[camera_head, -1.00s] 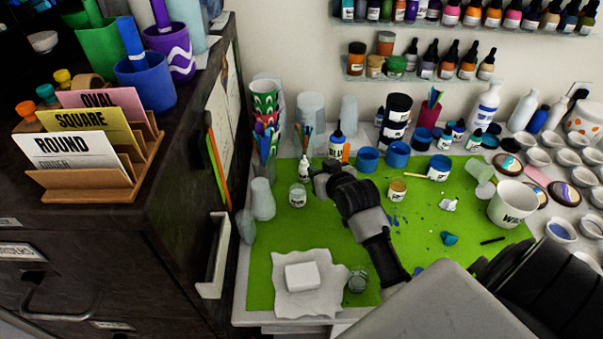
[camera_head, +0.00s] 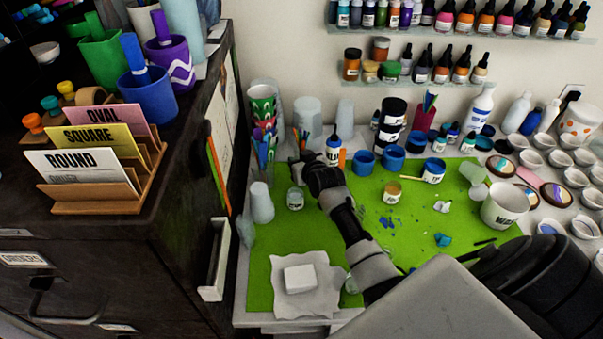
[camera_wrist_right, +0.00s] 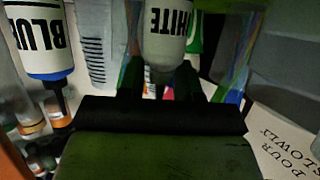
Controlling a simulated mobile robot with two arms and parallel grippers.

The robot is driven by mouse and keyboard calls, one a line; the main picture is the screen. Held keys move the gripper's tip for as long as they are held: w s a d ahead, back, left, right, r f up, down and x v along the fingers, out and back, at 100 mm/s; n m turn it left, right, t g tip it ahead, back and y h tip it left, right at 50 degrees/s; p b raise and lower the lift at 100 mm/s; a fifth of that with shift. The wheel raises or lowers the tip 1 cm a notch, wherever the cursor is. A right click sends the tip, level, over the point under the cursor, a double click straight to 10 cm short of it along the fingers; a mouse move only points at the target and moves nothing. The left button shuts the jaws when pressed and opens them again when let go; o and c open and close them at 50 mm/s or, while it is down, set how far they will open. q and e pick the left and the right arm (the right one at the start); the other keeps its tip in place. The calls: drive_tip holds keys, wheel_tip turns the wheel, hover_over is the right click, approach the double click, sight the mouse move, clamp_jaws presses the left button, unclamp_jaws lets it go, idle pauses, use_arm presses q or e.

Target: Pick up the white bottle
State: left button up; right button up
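The white bottle (camera_wrist_right: 165,38), with an upside-down "WHITE" label, is in the upper middle of the right wrist view, its nozzle end towards my right gripper (camera_wrist_right: 160,80). The fingers stand somewhat apart, one on each side of the nozzle end. I cannot tell whether they press on it. In the head view my right gripper (camera_head: 302,162) is at the back left of the green mat (camera_head: 265,255) and hides the bottle, so I cannot tell whether it stands or is raised. My left gripper is not in view.
A blue-labelled bottle (camera_head: 333,150) stands close right of my right gripper; it also shows in the right wrist view (camera_wrist_right: 42,38). A clear cup (camera_head: 296,200) is just in front. A cup of coloured sticks (camera_head: 263,147) is to the left. The mat's front left holds a white block (camera_head: 300,279).

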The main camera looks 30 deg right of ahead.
drive_tip(key=shift+w+f, duration=0.15)
drive_tip(key=shift+w, duration=0.2)
clamp_jaws()
wheel_tip(320, 180, up, 10)
drive_tip(key=b, duration=0.1)
idle(0.4)
